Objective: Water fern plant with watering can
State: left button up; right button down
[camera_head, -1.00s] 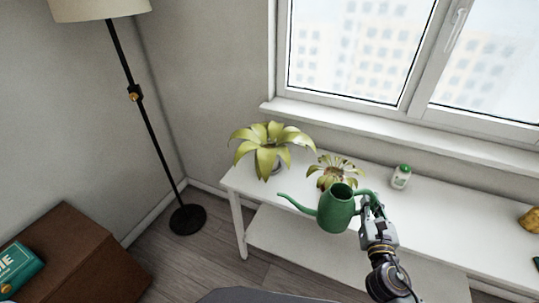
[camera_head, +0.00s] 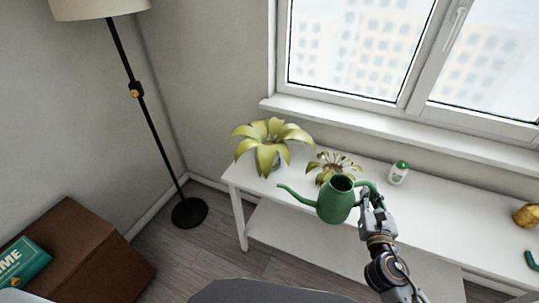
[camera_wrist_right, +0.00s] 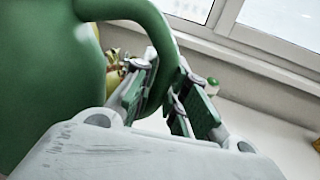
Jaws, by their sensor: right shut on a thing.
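A green watering can (camera_head: 336,204) is held up in front of the white table, upright, with its spout pointing left. My right gripper (camera_head: 369,198) is shut on its handle. In the right wrist view the fingers (camera_wrist_right: 160,92) close around the handle and the can body (camera_wrist_right: 55,60) fills the left side. A large yellow-green leafy plant (camera_head: 270,142) stands at the table's left end. A smaller plant with brownish leaves (camera_head: 334,165) stands to its right, partly hidden by the can. I cannot tell for sure which one is the fern. My left gripper is not in view.
The white table (camera_head: 440,210) runs below the window (camera_head: 360,45). A small white bottle with a green cap (camera_head: 398,173) stands behind the gripper. A floor lamp (camera_head: 150,120) and a brown box (camera_head: 85,250) are at the left. A yellowish object (camera_head: 526,215) is at the right.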

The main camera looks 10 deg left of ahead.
aim_at(268, 152)
jog(key=i, duration=1)
